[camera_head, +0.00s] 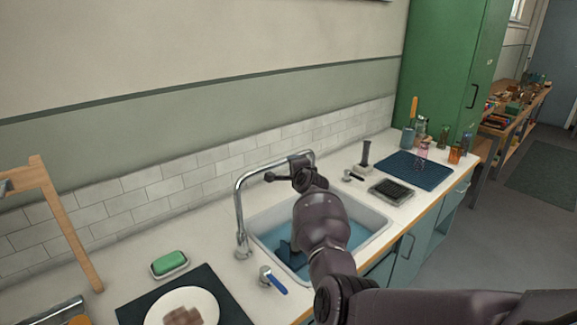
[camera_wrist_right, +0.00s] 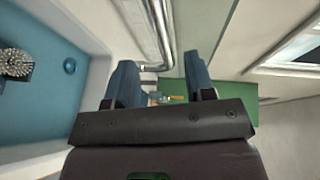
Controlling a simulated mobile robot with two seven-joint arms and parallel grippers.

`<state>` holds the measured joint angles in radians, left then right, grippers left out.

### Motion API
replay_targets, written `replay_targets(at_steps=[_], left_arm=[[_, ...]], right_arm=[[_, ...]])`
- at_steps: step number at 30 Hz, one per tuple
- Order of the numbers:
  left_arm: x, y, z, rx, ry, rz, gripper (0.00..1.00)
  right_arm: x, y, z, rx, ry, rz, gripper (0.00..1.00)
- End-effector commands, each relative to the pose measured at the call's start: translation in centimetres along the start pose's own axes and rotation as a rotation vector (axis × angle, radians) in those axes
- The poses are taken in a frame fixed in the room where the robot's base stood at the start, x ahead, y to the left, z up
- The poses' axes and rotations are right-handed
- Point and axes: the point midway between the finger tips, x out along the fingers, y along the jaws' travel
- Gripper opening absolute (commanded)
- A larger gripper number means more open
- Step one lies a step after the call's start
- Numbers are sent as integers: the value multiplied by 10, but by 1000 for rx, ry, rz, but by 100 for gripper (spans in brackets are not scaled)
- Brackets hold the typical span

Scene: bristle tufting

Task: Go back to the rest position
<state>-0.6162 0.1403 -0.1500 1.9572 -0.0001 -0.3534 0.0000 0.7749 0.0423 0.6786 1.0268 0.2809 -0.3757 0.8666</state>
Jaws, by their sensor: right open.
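My right arm (camera_head: 325,235) comes in from the lower right and reaches over the sink (camera_head: 375,222) near the curved faucet (camera_head: 240,200). In the right wrist view, my right gripper (camera_wrist_right: 160,75) has its two blue-grey fingers apart with nothing between them. The faucet pipe (camera_wrist_right: 158,30) shows just beyond the fingers, and the blue sink basin (camera_wrist_right: 45,100) is at the left. A round bristled piece (camera_wrist_right: 15,63) lies in the basin. In the head view the right fingers are hard to make out against the sink. My left gripper is not in view.
A green sponge (camera_head: 169,262) in a dish and a plate (camera_head: 182,308) on a dark mat are left of the sink. A dark tray (camera_head: 391,191) and blue mat (camera_head: 418,170) lie right, near a green cabinet (camera_head: 445,70).

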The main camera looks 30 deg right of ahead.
Motion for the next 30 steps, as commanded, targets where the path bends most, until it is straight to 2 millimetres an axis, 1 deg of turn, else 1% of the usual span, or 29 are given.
replay_targets(at_steps=[8, 12, 13, 14, 19, 21, 22, 24, 26, 29, 30], left_arm=[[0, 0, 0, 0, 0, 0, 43], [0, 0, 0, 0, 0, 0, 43], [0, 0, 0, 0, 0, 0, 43], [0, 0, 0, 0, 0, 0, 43], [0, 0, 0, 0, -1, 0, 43], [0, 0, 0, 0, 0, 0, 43], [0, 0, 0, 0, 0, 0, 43], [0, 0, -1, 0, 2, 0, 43], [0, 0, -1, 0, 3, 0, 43], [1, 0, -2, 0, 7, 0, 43], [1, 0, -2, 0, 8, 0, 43]], right_arm=[[0, 0, 0, -20, 0, -1, 49], [0, -1, -1, -117, 3, -1, 49], [0, -4, -2, -149, 8, -6, 49], [-2, -9, -5, -185, 15, -15, 49], [-14, -63, -7, -437, 60, -105, 49], [-22, -76, -7, -545, 81, -133, 49], [-26, -78, -7, -589, 89, -141, 49], [-36, -80, -8, -694, 108, -156, 49], [-46, -78, -8, -784, 122, -165, 49], [-63, -67, -6, -921, 138, -172, 49], [-70, -61, -5, -975, 142, -174, 49]])
